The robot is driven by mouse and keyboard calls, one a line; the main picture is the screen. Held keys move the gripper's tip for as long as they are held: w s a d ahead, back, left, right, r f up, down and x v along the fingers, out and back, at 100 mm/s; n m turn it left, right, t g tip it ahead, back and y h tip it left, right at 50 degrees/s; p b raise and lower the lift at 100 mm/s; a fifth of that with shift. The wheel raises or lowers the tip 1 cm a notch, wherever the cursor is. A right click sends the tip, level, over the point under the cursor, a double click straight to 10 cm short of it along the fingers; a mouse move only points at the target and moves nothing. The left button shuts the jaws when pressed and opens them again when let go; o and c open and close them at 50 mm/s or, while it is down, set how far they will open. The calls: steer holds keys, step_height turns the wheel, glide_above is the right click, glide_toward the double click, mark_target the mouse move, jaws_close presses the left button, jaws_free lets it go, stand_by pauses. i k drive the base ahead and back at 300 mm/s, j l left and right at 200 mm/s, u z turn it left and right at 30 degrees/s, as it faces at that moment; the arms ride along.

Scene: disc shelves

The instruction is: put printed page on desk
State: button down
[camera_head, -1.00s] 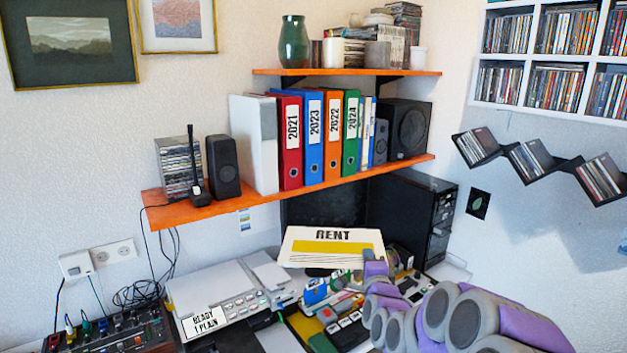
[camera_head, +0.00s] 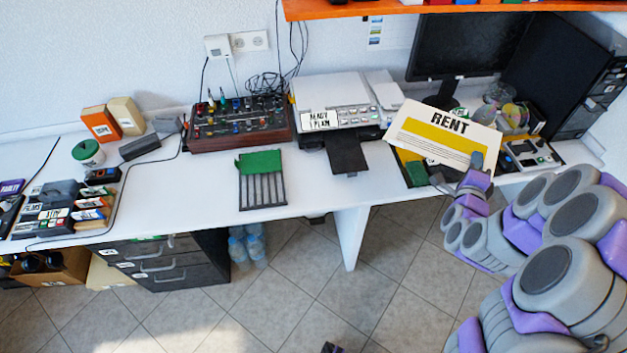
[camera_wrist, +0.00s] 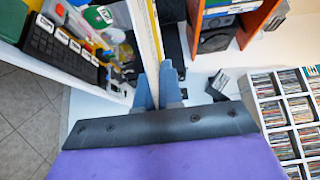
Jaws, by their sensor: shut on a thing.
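The printed page (camera_head: 440,135) is white with a yellow band and the word RENT. In the head view it is held up, tilted, over the right part of the desk. My gripper (camera_head: 477,166) is at its lower right edge, shut on it. In the wrist view the page (camera_wrist: 146,40) shows nearly edge-on between the fingers of my gripper (camera_wrist: 156,88). The white desk (camera_head: 210,196) runs along the wall. The page hides part of the desk and some of the small items behind it.
A printer (camera_head: 340,105) with a dark output tray stands left of the page. A mixer (camera_head: 238,125) and a slotted black holder with a green top (camera_head: 262,180) are further left. Bare desk lies around the holder. A monitor (camera_head: 455,50) stands behind the page.

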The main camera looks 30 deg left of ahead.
mark_target(174, 191)
steer(key=k+j, duration=0.25)
steer(key=j, duration=0.2)
steer(key=k+j, duration=0.2)
steer(key=j, duration=0.2)
steer(key=k+j, duration=0.25)
steer(key=j, duration=0.2)
steer(key=k+j, duration=0.2)
steer(key=j, duration=0.2)
steer(key=k+j, duration=0.25)
steer(key=j, duration=0.2)
steer(key=k+j, duration=0.25)
steer(key=j, duration=0.15)
